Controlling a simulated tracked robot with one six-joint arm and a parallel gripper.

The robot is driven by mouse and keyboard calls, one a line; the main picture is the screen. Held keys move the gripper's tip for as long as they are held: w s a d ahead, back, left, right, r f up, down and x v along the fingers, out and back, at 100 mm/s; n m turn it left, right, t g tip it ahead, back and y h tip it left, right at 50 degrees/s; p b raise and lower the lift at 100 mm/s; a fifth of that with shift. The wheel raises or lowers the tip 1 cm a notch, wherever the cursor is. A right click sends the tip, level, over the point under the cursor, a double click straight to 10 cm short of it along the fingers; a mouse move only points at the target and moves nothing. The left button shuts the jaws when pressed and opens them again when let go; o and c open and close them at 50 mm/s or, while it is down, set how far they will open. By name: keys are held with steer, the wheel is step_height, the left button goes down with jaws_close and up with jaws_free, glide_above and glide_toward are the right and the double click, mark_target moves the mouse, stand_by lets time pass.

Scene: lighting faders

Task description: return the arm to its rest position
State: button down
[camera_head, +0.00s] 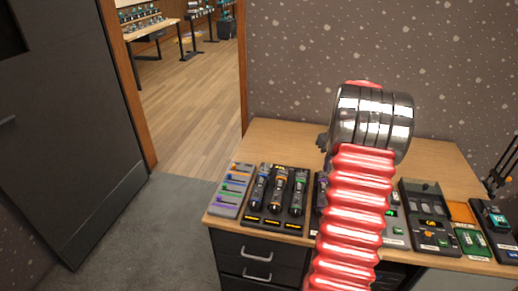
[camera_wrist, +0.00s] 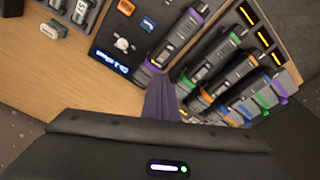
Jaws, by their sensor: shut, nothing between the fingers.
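My arm rises through the middle of the head view as a red ribbed section topped by a shiny metal joint. It stands in front of the desk (camera_head: 285,135) and covers part of the devices on it. In the wrist view my gripper (camera_wrist: 158,75) shows as narrow, shut purple-grey fingers over the control panels, with nothing between them. I cannot tell whether the fingertips touch the panel beneath. In the head view the fingers are hidden behind the arm.
An open doorway (camera_head: 190,100) shows wooden floor.

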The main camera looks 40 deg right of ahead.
stand_by(0.3)
steer(key=shift+s+a+f+m+g+y, duration=0.3)
steer(key=shift+s+a+f+m+g, duration=0.1)
steer(key=shift+s+a+f+m, duration=0.75)
steer(key=a, duration=0.2)
steer(key=s+a, duration=0.1)
steer(key=shift+a+r, duration=0.1)
steer(key=shift+r, duration=0.2)
steer(key=s+a+r+n+t, duration=0.1)
steer(key=a+r, duration=0.4)
steer(key=a, duration=1)
steer(key=s+a+r+n+t, duration=0.2)
steer(key=s+a+r, duration=0.3)
steer(key=a, duration=0.9)
steer(key=s+a+r+n+t, duration=0.1)
steer(key=s+a+r+n, duration=0.2)
steer(key=a+r, duration=0.4)
steer(key=s+a, duration=0.1)
steer(key=a, duration=0.7)
steer(key=shift+a+r+t, duration=0.2)
steer(key=shift+a+t, duration=0.1)
steer(key=shift+s+d, duration=0.1)
